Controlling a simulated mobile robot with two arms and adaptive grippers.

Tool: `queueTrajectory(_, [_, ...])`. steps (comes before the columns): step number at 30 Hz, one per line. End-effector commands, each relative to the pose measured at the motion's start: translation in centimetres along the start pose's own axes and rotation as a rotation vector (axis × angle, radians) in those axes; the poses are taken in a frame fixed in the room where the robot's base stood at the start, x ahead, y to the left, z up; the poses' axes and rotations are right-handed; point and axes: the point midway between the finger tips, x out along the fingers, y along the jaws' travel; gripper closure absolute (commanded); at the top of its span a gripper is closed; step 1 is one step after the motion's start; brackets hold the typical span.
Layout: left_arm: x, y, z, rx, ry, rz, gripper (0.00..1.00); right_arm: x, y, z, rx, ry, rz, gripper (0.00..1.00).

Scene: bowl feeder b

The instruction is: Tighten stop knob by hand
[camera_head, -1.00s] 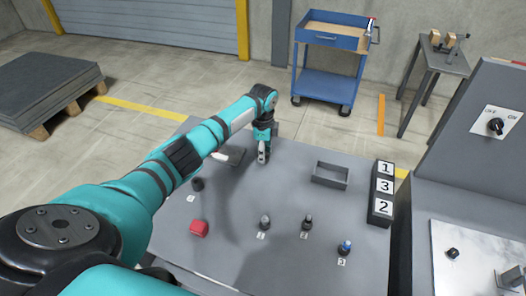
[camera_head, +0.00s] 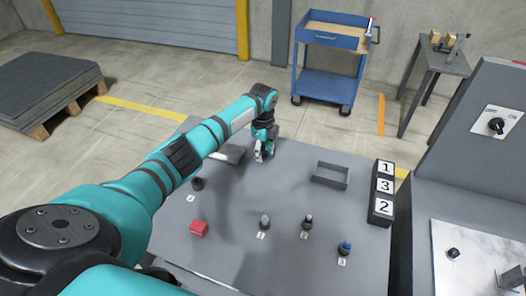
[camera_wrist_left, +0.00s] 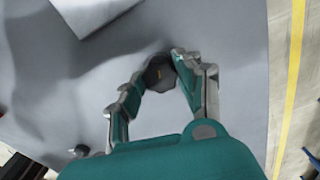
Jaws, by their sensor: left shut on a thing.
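My left gripper (camera_head: 263,155) points down at the back of the grey table (camera_head: 290,262). In the left wrist view its two fingers (camera_wrist_left: 158,66) are closed around a small dark faceted knob (camera_wrist_left: 158,76), which appears to be the stop knob. The knob is partly covered by the fingertips, and I cannot tell how far it is screwed in. In the head view the gripper hides the knob. My right gripper is not in view.
A pale flat plate (camera_head: 231,154) lies left of the gripper. A sloped switch panel (camera_head: 497,122) is at right.

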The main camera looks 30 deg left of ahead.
Motion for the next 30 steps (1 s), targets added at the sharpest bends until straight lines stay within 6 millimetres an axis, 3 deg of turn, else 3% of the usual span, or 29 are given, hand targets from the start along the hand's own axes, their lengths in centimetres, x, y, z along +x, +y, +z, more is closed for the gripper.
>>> queueTrajectory(5, [-0.2, -0.2, -0.1, 0.000, 0.002, -0.006, 0.97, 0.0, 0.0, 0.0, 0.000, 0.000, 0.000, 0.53])
queueTrajectory(6, [-0.2, -0.2, -0.1, -0.001, 0.002, -0.006, 0.60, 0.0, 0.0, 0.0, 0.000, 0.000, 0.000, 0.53])
queueTrajectory(10, [-0.2, -0.1, 0.0, -0.001, 0.001, -0.004, 0.43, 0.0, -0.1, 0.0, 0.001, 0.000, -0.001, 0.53])
queueTrajectory(20, [-0.4, -0.1, 0.0, -0.001, 0.000, -0.002, 0.42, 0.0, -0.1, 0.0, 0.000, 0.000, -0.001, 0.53])
queueTrajectory(26, [-3.2, -0.2, 0.0, 0.000, 0.000, -0.006, 0.42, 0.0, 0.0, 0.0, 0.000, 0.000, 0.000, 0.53])
queueTrajectory(30, [-6.4, -0.2, 0.0, 0.000, 0.000, -0.007, 0.42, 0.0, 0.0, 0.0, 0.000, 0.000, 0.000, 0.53])
